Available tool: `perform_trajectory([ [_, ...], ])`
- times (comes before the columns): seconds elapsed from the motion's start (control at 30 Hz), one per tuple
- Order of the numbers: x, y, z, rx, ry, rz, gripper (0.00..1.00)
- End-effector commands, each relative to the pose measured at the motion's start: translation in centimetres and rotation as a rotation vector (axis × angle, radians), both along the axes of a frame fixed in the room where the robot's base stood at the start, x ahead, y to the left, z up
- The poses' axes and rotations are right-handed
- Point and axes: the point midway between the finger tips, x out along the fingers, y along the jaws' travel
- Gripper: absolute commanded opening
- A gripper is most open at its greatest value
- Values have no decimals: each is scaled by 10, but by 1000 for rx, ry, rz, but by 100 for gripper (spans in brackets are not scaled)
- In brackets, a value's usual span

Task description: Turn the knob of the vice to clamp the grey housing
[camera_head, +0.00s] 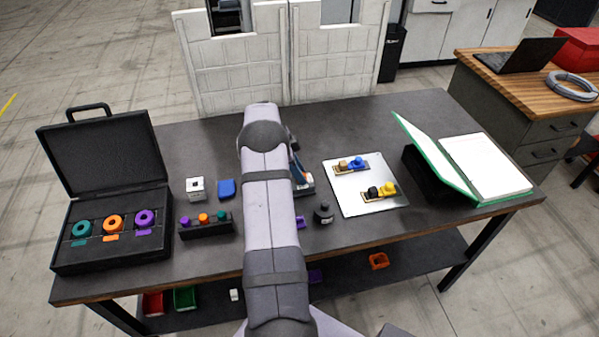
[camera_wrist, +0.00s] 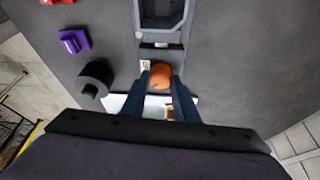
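In the wrist view, the orange knob (camera_wrist: 160,75) of the vice lies between the tips of my gripper (camera_wrist: 161,88). Its two dark blue fingers are apart, one on each side of the knob; I cannot tell whether they touch it. Beyond the knob are a dark bar (camera_wrist: 154,45) and a grey, open, frame-like part (camera_wrist: 163,14), perhaps the grey housing in the vice. It is cut off by the top edge. In the head view, my arm hides most of the vice.
A dark cylinder (camera_wrist: 95,79) and a purple piece (camera_wrist: 74,41) stand left of the fingers in the wrist view. In the head view, a light plate (camera_head: 357,203) with small parts lies to the right. A black case (camera_head: 110,250) stands open at left.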

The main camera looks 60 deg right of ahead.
Motion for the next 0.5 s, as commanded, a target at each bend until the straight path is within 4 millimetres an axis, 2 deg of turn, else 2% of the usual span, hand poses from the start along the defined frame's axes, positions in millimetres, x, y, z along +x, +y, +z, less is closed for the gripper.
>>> perform_trajectory([
  [0.27, 0, 0, -1, 0, 0, 22, 5],
  [0.5, -1, 1, -3, -2, 1, 125, 5],
])
